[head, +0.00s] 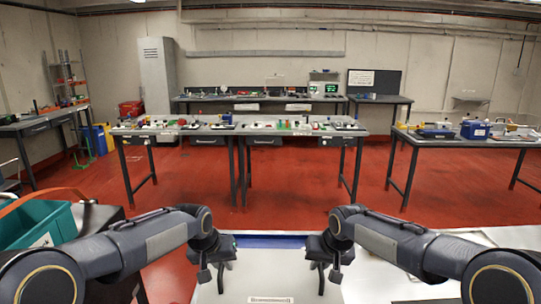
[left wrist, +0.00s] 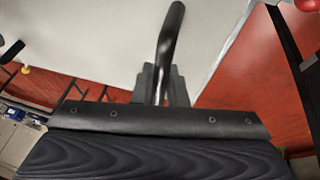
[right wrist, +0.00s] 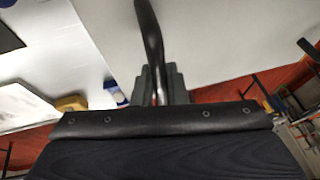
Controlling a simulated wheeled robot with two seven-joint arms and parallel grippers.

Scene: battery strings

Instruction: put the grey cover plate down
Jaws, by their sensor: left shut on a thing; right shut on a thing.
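The grey cover plate (head: 272,272) is a flat, light panel at the bottom middle of the head view, cut off by the lower edge. My left gripper (head: 221,258) is at its left side and my right gripper (head: 325,258) at its right side. In the left wrist view my left gripper (left wrist: 160,88) is shut on a dark curved handle (left wrist: 171,35) against the plate (left wrist: 100,35). In the right wrist view my right gripper (right wrist: 160,88) is shut on a similar handle (right wrist: 150,30) of the plate (right wrist: 215,35). What lies beneath the plate is hidden.
A blue strip (head: 270,241) shows just beyond the plate. A pale surface (head: 385,278) lies to the right. A teal bin (head: 38,225) stands at the left. Workbenches with small items (head: 240,130) stand further off, across open red floor (head: 290,205).

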